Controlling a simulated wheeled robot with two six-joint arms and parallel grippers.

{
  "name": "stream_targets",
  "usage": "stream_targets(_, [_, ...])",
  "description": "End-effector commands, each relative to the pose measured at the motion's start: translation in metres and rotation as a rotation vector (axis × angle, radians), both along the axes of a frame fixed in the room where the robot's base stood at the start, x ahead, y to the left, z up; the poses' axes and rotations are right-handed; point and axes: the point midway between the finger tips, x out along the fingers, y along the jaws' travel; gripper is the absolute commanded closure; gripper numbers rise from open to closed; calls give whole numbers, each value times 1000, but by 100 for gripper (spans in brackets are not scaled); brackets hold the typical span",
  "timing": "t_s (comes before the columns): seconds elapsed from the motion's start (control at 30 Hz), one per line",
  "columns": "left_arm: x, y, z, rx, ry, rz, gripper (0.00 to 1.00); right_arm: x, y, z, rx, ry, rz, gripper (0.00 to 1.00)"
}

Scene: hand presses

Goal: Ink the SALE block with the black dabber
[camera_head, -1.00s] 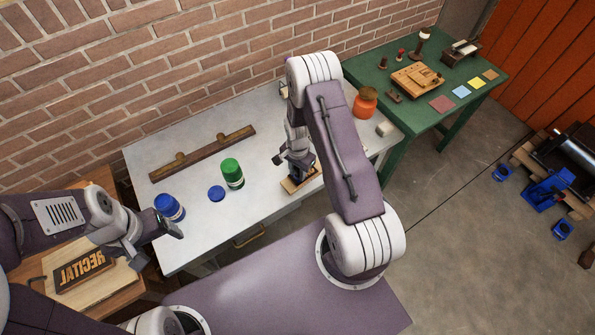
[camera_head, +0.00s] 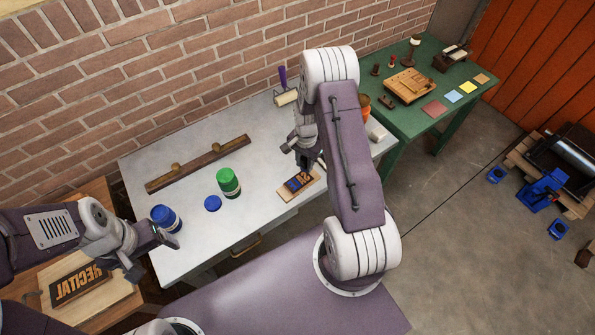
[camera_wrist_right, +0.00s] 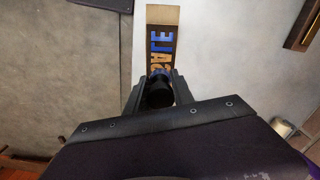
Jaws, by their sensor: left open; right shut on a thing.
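The SALE block (camera_head: 298,183) lies face up on a pale wooden base on the white table; the right wrist view shows its dark face (camera_wrist_right: 160,48) with raised letters partly blue and partly orange-tan. My right gripper (camera_head: 306,163) is above the block's far side. In the right wrist view it is shut on the black dabber (camera_wrist_right: 158,93), a dark rounded piece between the fingers. The dabber's tip overlaps the near end of the block in that view; I cannot tell whether they touch. My left gripper (camera_head: 155,258) is open and empty beside the blue jar.
On the white table stand a blue jar (camera_head: 165,219), a green jar (camera_head: 229,183), a blue lid (camera_head: 212,204) and a wooden rack (camera_head: 198,164). The RECITAL block (camera_head: 78,284) is at the left. A green table (camera_head: 425,115) is at the right.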

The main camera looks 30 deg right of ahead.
Motion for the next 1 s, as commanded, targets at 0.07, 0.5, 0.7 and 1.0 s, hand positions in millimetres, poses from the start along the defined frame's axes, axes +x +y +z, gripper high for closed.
stream_targets(0.07, [0, 0, 0, 0, 0, 0, 24, 0, 0, -1, 0, 0, 1, 100])
stream_targets(0.5, [0, 0, -36, 0, 0, 0, 24, 0, 1, -45, 0, 0, 1, 100])
stream_targets(0.7, [0, 0, -41, 0, 0, 0, 24, 0, 1, -53, 0, -1, 1, 100])
stream_targets(1.0, [0, 0, -40, 0, 0, 0, 24, 0, 1, -51, 0, 0, 0, 100])
